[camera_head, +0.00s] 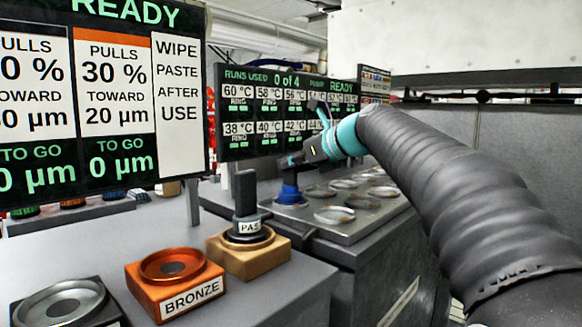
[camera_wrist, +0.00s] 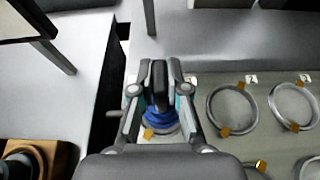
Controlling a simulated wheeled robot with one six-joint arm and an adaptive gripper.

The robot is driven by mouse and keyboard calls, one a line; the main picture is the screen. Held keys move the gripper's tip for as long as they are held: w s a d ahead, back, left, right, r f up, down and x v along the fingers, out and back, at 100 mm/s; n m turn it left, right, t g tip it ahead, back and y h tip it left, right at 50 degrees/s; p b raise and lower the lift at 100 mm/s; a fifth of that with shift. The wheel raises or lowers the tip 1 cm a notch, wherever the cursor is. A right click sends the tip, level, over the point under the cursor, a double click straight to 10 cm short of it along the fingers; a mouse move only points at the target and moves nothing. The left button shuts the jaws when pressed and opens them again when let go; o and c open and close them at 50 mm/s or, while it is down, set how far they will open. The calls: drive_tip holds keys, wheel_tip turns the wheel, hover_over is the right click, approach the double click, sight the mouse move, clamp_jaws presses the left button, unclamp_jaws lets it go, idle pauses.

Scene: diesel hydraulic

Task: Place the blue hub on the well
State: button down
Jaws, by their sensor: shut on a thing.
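In the wrist view the blue hub (camera_wrist: 161,119) shows between the fingers (camera_wrist: 160,82), upright, at or over a ring spot with an orange tab. The hub covers this spot, and I cannot tell whether it rests fully on it. Open wells (camera_wrist: 232,109) lie to its right.
A bronze-labelled block (camera_head: 175,282), a tan block (camera_head: 248,257) holding a dark-handled piece labelled PAS, and a grey round holder (camera_head: 60,303) stand on the left bench. Display panels (camera_head: 290,112) rise behind. A gap separates bench and well plate.

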drive_tip(key=shift+f, duration=0.1)
idle(0.3)
drive_tip(key=shift+f, duration=0.7)
drive_tip(key=c, duration=1.2)
unclamp_jaws()
drive_tip(key=shift+r, duration=0.4)
drive_tip(key=v, duration=1.2)
drive_tip(key=shift+r, duration=0.35)
